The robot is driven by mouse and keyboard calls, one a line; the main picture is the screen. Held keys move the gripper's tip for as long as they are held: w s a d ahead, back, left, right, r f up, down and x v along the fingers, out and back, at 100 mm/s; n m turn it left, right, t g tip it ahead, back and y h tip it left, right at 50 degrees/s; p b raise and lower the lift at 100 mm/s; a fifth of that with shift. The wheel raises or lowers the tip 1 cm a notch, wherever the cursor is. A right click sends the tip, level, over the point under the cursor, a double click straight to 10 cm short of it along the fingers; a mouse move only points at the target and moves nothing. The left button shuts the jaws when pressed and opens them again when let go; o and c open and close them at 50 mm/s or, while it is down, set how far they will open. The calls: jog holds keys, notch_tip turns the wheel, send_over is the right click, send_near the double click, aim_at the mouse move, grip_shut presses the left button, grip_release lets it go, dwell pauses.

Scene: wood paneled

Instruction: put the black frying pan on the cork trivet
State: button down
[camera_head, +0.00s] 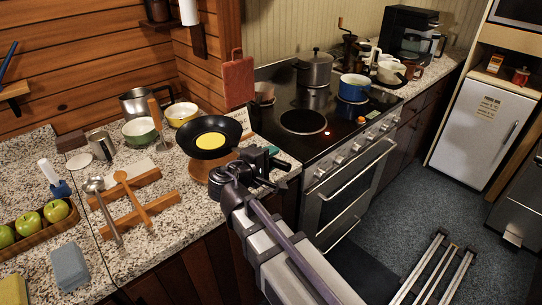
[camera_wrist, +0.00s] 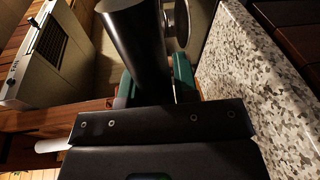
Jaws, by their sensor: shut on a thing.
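The black frying pan (camera_head: 232,128) is over the counter in the head view, with a round yellow patch inside it. My gripper (camera_head: 266,156) is at the pan's right side, shut on its handle. In the wrist view the dark handle (camera_wrist: 138,45) runs between the teal fingertips of my gripper (camera_wrist: 155,85). The brown cork trivet (camera_head: 199,173) shows partly below the pan's front edge. The pan and my arm hide the rest of it. I cannot tell whether the pan touches the trivet.
Bowls (camera_head: 139,131) and a metal pot (camera_head: 134,103) stand behind left of the pan. A ladle (camera_head: 104,208) and wooden spoon (camera_head: 133,196) lie on wooden rests at left. A red cutting board (camera_head: 238,80) stands behind. The stove (camera_head: 330,112) with pots is at right.

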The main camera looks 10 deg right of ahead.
notch_tip(320, 180, down, 8)
jog(key=b, duration=0.8)
jog(key=shift+f, duration=0.25)
jog(key=c, duration=0.8)
grip_release()
jog(key=shift+o, duration=0.4)
jog(key=shift+o, duration=1.2)
